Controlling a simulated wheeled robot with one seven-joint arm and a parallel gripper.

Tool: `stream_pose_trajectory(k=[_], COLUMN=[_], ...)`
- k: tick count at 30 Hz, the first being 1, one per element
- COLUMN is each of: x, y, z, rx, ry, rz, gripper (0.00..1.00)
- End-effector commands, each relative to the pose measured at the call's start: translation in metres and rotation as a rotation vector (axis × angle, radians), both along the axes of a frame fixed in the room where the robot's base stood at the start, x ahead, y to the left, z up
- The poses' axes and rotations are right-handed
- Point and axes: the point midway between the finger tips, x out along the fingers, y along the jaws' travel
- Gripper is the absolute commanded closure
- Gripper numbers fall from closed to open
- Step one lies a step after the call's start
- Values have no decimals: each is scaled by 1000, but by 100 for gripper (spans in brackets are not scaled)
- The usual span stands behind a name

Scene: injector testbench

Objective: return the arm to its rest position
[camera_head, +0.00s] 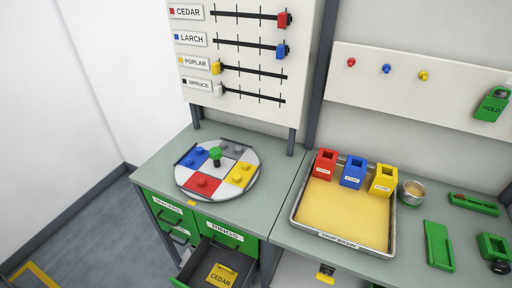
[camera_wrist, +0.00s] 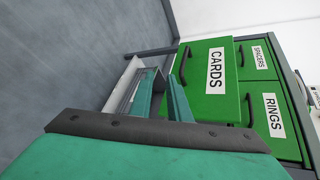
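My gripper (camera_wrist: 162,76) shows only in the wrist view, as two teal fingers beyond a dark bar. The fingers stand apart with a narrow gap and nothing seen between them, so it looks open. The green CARDS drawer front (camera_wrist: 208,80) is just beyond, with its dark handle (camera_wrist: 185,64) near the right-hand finger; I cannot tell whether they touch. In the head view the pulled-out drawer (camera_head: 233,257) holds a yellow CEDAR card (camera_head: 220,276). My arm and gripper are not seen in the head view.
The RINGS drawer (camera_wrist: 273,116) and SPACERS drawer (camera_wrist: 260,58) look shut. Above are the bench top (camera_head: 283,182), a round coloured plate (camera_head: 220,184) and a tray (camera_head: 345,239) with three coloured bins. Open floor (camera_head: 95,215) lies left.

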Motion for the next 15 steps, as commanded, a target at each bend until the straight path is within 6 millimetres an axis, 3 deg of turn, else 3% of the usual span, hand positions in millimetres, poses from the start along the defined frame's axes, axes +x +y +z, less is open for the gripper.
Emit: stream_pose_trajectory(k=[1, 4, 8, 11, 15], x=[-16, -39, -60, -70, -77], y=[-7, -31, -67, -92, -118], z=[-4, -4, 18, 52, 121], rx=[-101, -340, -643, -866, -1163], ry=[-2, -36, -119, -211, -378], rz=[-1, -7, -5, 3, 20], gripper=[84, 84, 84, 84, 84])
